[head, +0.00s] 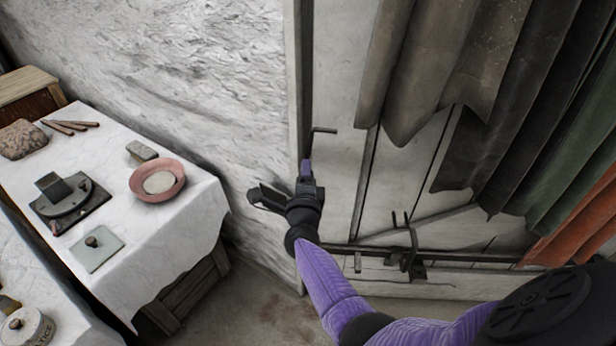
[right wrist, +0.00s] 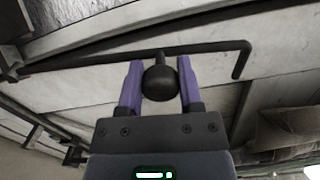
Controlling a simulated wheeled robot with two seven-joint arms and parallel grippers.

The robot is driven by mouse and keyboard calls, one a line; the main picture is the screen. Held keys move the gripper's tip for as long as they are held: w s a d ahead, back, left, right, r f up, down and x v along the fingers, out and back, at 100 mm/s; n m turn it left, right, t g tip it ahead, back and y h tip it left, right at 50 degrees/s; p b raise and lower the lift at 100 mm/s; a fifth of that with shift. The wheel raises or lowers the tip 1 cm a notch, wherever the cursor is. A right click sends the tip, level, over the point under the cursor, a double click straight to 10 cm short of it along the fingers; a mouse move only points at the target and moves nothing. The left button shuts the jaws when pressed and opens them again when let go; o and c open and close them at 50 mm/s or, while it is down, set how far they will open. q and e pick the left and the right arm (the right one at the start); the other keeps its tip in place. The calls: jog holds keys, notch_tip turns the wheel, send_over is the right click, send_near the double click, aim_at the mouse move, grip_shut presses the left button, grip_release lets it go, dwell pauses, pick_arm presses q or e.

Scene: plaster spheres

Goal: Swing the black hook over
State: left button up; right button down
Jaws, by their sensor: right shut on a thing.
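The black hook (right wrist: 215,48) is a thin dark rod with a bent end, lying along pale boards in the right wrist view. Its bent tip also shows in the head view (head: 324,131), just above my right gripper. A round black knob (right wrist: 161,82) sits against the rod and seems joined to it. My right gripper (head: 306,168) is at the left edge of the pale plank door. Its purple fingers (right wrist: 160,88) are shut on the knob, one on each side. The rod's middle is partly hidden behind the knob. My left gripper is not in view.
The plank door (head: 338,185) has a dark bar and latch (head: 405,258) low down. Heavy curtains (head: 430,60) hang at the right. A cloth-covered table (head: 200,222) at the left holds a pink bowl (head: 157,180) and a dark turntable (head: 70,202). A rough white wall stands behind it.

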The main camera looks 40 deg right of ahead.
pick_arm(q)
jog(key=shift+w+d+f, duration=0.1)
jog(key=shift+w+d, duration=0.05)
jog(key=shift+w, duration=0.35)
pick_arm(e)
jog(key=w+a+n, duration=0.2)
jog(key=a, duration=0.1)
jog(key=shift+w+a+n, duration=0.3)
jog(key=shift+n, duration=0.1)
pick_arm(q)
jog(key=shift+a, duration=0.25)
pick_arm(e)
jog(key=shift+c, duration=1.4)
grip_release()
jog(key=shift+w+a, duration=0.1)
jog(key=shift+a, duration=0.05)
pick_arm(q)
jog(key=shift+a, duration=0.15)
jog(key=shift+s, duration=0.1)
